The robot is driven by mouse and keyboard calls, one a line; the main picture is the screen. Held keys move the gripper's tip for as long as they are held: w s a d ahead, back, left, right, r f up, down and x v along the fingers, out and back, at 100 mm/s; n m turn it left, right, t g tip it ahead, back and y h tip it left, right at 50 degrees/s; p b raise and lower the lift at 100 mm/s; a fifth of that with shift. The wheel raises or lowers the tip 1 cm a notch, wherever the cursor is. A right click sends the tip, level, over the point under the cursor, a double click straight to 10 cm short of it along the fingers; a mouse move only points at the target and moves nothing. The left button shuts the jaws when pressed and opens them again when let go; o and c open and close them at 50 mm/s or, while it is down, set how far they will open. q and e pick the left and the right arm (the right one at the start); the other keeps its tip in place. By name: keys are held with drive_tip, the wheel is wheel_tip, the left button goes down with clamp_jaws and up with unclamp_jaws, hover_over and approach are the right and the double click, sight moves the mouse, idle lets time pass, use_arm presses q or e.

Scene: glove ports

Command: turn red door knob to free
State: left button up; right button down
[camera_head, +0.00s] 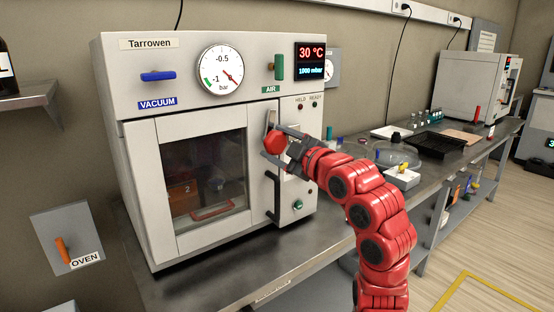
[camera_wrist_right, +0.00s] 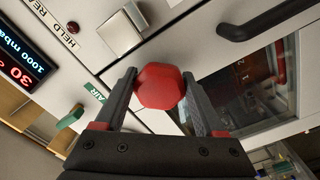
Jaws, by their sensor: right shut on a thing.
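The red door knob (camera_head: 275,141) is on the front of the white Tarrowen oven (camera_head: 185,125), at the right edge of its windowed door. It also shows in the right wrist view (camera_wrist_right: 159,86) as a rounded, faceted red knob. My right gripper (camera_head: 277,143) reaches it from the right, with one finger on each side. In the wrist view both dark fingers (camera_wrist_right: 160,95) press against the knob's sides. The door looks closed. Any mark showing the knob's setting is hidden or too small to read. My left gripper is not in view.
The black door handle (camera_head: 273,197) hangs just below the knob. A blue vacuum lever (camera_head: 158,76) and a green air lever (camera_head: 279,67) are above. The display reads 30 °C and 1000 mbar. A black tray (camera_head: 440,145) and small items stand on the bench to the right.

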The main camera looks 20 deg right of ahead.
drive_tip(key=shift+n+b, duration=0.7)
drive_tip(key=shift+n, duration=0.4)
unclamp_jaws()
drive_tip(key=p+v, duration=0.1)
drive_tip(key=v, duration=1.6)
drive_tip(key=shift+s, duration=0.15)
drive_tip(key=shift+r, duration=0.1)
